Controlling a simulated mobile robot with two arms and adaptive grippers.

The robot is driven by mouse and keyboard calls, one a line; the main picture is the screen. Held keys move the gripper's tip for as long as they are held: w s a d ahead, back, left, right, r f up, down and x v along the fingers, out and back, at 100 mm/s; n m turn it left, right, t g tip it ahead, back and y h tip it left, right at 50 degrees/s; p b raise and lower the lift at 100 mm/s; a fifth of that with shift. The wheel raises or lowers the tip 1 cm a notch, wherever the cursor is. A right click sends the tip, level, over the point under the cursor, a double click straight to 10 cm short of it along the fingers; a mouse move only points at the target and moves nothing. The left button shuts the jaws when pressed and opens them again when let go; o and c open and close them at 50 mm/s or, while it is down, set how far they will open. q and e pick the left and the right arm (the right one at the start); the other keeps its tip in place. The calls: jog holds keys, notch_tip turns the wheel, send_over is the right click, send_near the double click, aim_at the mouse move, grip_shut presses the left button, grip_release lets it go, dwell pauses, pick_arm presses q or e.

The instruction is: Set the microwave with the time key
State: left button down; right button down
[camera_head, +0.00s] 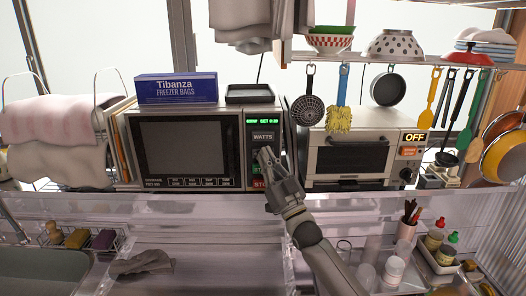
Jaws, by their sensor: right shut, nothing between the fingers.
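The microwave (186,147) stands on the counter left of centre, with its dark door closed. Its control panel (263,137) is on its right side, with a lit green display at the top, a WATTS label below it and a red STOP key at the bottom. My right gripper (266,154) is shut and empty, with its tips in front of the middle of the panel. It covers several keys there. I cannot tell whether the tips touch a key, and the time key cannot be made out. My left gripper is not in view.
A toaster oven (352,157) stands to the right of the microwave. A blue freezer bag box (176,88) and a dark tray (249,94) lie on top of the microwave. Utensils hang from a rail (410,61) at the upper right. A sink (42,274) is at the lower left.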

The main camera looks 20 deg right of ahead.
jog(key=shift+s, duration=0.25)
jog(key=s+p, duration=0.1)
jog(key=s+a+p, duration=0.1)
jog(key=s, duration=0.1)
jog(key=s+p, duration=0.1)
jog(key=shift+s+a, duration=0.25)
jog(key=shift+s, duration=0.15)
jog(key=shift+d+r, duration=0.1)
dwell(1.9)
